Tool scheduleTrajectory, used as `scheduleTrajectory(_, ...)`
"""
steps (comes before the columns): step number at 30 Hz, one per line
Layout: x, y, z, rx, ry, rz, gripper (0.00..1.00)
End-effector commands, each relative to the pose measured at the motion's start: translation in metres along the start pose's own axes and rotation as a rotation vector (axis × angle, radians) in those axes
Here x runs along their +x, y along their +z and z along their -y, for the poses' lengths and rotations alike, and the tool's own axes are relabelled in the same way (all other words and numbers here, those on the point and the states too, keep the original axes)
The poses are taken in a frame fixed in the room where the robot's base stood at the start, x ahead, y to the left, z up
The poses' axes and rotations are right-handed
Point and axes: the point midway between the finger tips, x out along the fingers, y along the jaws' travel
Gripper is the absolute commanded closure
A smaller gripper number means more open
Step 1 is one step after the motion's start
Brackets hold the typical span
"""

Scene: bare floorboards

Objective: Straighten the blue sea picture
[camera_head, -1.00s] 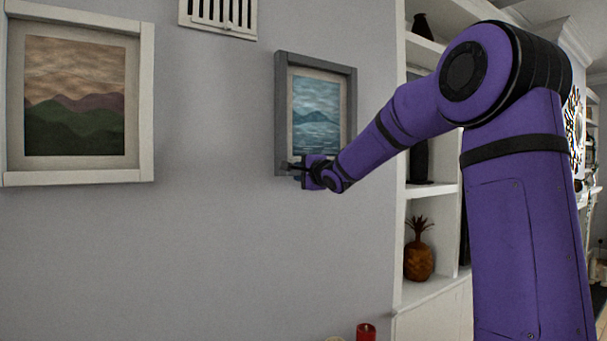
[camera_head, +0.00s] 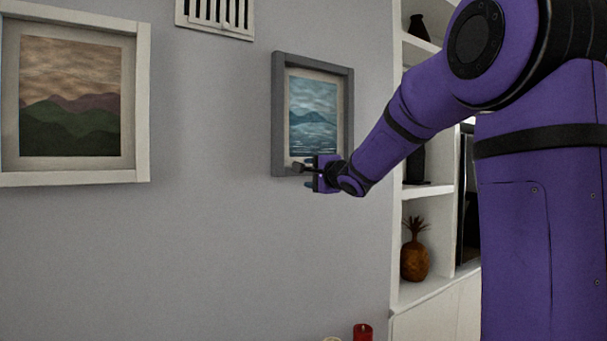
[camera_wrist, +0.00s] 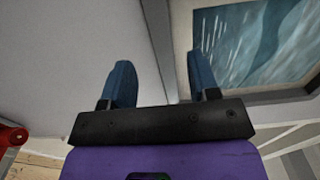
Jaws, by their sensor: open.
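The blue sea picture (camera_head: 313,118) hangs on the grey wall in a grey frame (camera_head: 279,110) and looks nearly level in the head view. In the wrist view its painted water (camera_wrist: 262,45) and lower frame corner fill the upper right. My gripper (camera_head: 302,168) is at the frame's lower edge, near its bottom middle. In the wrist view my gripper (camera_wrist: 163,85) is open, with two blue fingers apart and nothing held between them. One finger overlaps the frame's edge in that view. I cannot tell whether it touches the frame.
A landscape picture in a white frame (camera_head: 143,95) hangs at left. A wall vent (camera_head: 215,17) is above. White shelves (camera_head: 430,290) with a pineapple ornament (camera_head: 414,250) stand at right. A red candle (camera_head: 363,332) is low in front. The wall between the pictures is clear.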

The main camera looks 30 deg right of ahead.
Motion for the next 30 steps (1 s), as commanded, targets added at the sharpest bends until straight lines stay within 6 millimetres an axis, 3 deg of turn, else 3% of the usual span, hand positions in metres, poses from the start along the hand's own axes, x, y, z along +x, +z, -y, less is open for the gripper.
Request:
scheduleTrajectory(3, -0.017, 0.001, 0.0, 0.0, 0.0, 0.0, 0.45)
scheduleTrajectory(10, -0.035, 0.001, 0.0, 0.0, 0.001, 0.001, 0.45)
scheduleTrajectory(30, -0.038, 0.002, 0.0, -0.011, 0.004, -0.005, 0.45)
